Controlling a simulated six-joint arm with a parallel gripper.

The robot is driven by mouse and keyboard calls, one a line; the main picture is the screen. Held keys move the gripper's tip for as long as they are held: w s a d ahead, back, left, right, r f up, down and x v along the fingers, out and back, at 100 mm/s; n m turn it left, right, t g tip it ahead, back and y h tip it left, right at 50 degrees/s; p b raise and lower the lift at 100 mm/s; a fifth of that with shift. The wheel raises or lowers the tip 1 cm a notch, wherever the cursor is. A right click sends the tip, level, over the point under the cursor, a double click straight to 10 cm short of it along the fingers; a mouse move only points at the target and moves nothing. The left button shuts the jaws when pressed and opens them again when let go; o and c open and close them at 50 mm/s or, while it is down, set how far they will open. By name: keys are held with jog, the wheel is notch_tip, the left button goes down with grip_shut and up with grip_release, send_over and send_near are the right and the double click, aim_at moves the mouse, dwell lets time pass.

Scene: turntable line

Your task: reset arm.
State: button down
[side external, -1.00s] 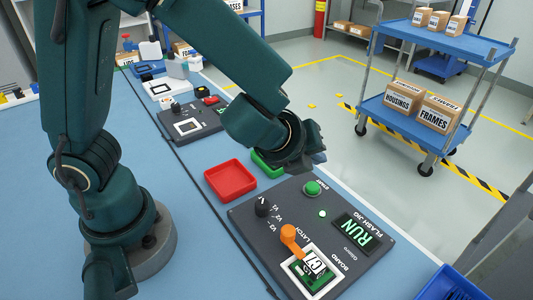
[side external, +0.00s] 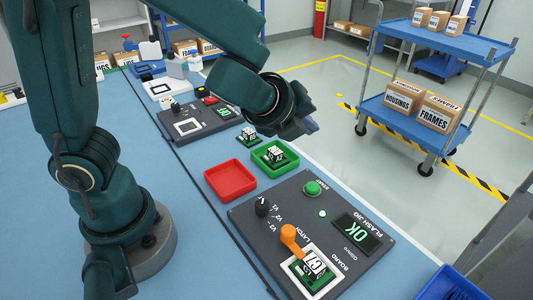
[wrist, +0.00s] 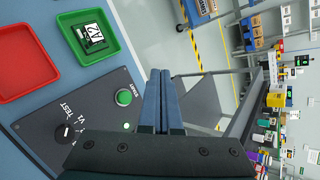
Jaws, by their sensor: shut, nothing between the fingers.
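My gripper (side external: 308,127) is shut and empty, held in the air above the far edge of the blue table, beyond the flash jig. It also shows in the wrist view (wrist: 164,78), its two blue-grey fingers together. The flash jig (side external: 270,239) is a dark panel with a green START button (side external: 313,188), a black knob (side external: 262,206) and an orange latch lever (side external: 290,236). Its display (side external: 359,235) reads OK in green. A labelled green board (side external: 313,274) sits in the jig's white-framed nest.
A red tray (side external: 231,180) is empty. A green tray (side external: 274,170) beside it holds a board labelled A2 (wrist: 93,38). Another board (side external: 248,136) stands farther back, near a second dark panel (side external: 172,121). A blue bin (side external: 449,285) is at the front right.

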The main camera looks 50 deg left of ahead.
jog(key=s+a+r+n+g+y, duration=0.15)
jog(key=s+a+r+n, duration=0.35)
jog(key=s+a+n, duration=0.5)
jog(key=s+d+f+n+g+h, duration=0.2)
jog(key=s+d+n+h, duration=0.2)
jog(key=n, duration=0.8)
jog(key=s+d, duration=0.2)
jog(key=d, duration=0.1)
jog(key=shift+s+d+f+n, duration=0.25)
jog(key=shift+s+f+n, duration=0.05)
jog(key=shift+s, duration=0.1)
jog(key=shift+g, duration=0.25)
